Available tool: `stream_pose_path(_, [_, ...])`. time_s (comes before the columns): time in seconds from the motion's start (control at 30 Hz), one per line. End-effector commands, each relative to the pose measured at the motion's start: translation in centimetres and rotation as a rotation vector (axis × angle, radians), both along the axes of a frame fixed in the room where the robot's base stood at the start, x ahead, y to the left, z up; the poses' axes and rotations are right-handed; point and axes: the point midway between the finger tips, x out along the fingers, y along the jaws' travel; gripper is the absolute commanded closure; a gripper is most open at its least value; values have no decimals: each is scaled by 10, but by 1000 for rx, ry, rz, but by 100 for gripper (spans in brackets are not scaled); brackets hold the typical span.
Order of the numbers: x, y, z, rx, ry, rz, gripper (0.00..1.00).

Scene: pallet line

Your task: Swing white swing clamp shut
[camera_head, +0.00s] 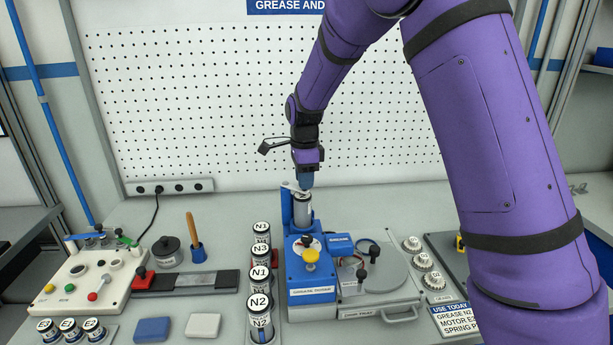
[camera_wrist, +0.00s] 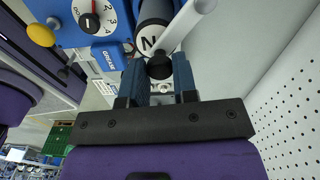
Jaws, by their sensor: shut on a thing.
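The white swing clamp (camera_head: 291,187) is a pale bar at the top of the blue grease doser (camera_head: 309,268). In the wrist view the white bar (camera_wrist: 187,23) slants up to the right from a black knob (camera_wrist: 160,67), along the right side of a canister (camera_wrist: 150,38) marked N. The canister (camera_head: 302,212) stands upright in the doser's blue holder. My gripper (camera_head: 305,183) points down over the holder. In the wrist view my gripper (camera_wrist: 160,84) has its blue fingers on either side of the black knob, shut on it. The clamp's pivot is hard to make out.
A row of canisters (camera_head: 261,276) stands left of the doser. A grey hinged tray (camera_head: 376,275) and several round gears (camera_head: 424,262) are on its right. A yellow knob (camera_head: 311,255) sits on the doser's front. The pegboard wall (camera_head: 230,100) is close behind.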

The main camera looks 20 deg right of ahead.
Motion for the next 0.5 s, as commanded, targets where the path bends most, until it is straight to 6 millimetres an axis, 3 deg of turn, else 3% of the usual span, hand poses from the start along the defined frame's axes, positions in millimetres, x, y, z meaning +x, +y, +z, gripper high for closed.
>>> stream_pose_path(0.5, [-4,7,1,1,-2,-129,100])
